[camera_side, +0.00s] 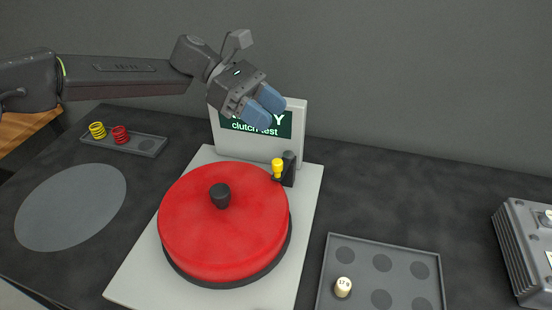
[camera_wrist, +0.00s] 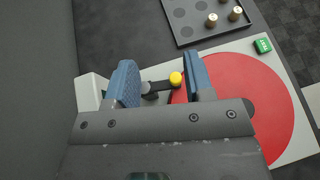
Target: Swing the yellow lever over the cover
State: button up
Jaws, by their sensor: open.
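The yellow lever (camera_side: 278,168) is a small yellow knob by a dark post (camera_side: 289,168) at the back right of the red cover (camera_side: 225,238). The cover is a round red disc with a black knob (camera_side: 220,196) on top, on a white base plate (camera_side: 306,216). My gripper (camera_side: 264,104) is open and empty, above and behind the lever, in front of the display panel. In the wrist view the lever's yellow tip (camera_wrist: 175,79) shows between my blue fingers (camera_wrist: 160,82), nearer the right one, and a dark arm runs left from it. The red cover (camera_wrist: 253,92) is partly hidden by my gripper.
The display panel (camera_side: 301,128) stands behind the cover, partly hidden by my gripper. A grey tray (camera_side: 363,262) with a cream peg (camera_side: 343,287) lies at right. A small tray (camera_side: 158,138) holds yellow and red springs (camera_side: 120,134) at left. A ribbed grey block (camera_side: 519,255) stands far right.

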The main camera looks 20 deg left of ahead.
jog(key=s+d+f+n+t, duration=0.1)
jog(key=s+d+n+t, duration=0.1)
jog(key=d+n+t, duration=0.3)
jog(key=n+t+y, duration=1)
jog(key=n+t, duration=0.1)
jog(key=n, duration=0.2)
send_near(277, 162)
jog(key=s+r, duration=0.3)
jog(key=r, duration=0.3)
jog(key=shift+y, duration=0.3)
notch_tip(277, 162, down, 5)
jog(key=shift+a+r, duration=0.1)
jog(key=shift+w, duration=0.3)
jog(key=x, duration=1.3)
jog(key=shift+s, duration=0.1)
jog(key=shift+c, duration=0.4)
